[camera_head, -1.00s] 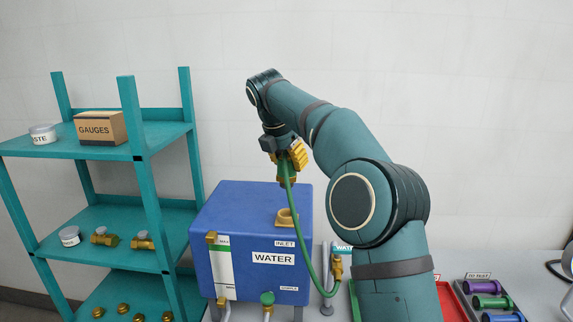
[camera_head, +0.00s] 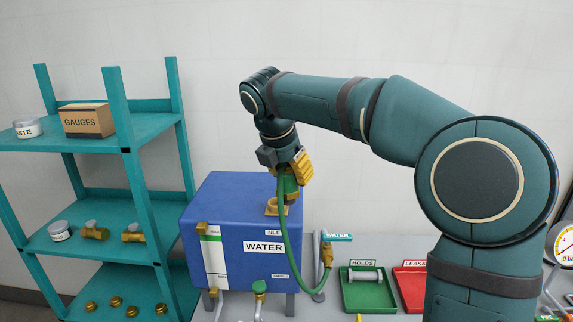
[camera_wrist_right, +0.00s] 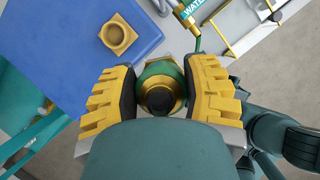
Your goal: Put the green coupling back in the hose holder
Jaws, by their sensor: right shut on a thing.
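My right gripper (camera_head: 297,168) is shut on the green coupling (camera_head: 289,187) at the right rear of the blue water tank, close above the tank's top in the picture. In the right wrist view the green and brass coupling (camera_wrist_right: 160,72) sits between the two yellow ribbed fingers. A green hose (camera_head: 283,232) hangs from it in a curve to a brass fitting (camera_head: 327,256) by the WATER sign. The brass inlet neck (camera_head: 271,207) on the tank is partly behind the coupling; it shows open and apart from it in the wrist view (camera_wrist_right: 118,35). I cannot identify the hose holder. My left gripper is not in view.
The blue tank (camera_head: 225,203) stands below the gripper. A teal shelf (camera_head: 135,190) with a GAUGES box (camera_head: 87,121) and brass fittings is at left. A green HOLDS tray (camera_head: 368,297) and a red LEAKS tray (camera_head: 409,290) lie at right.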

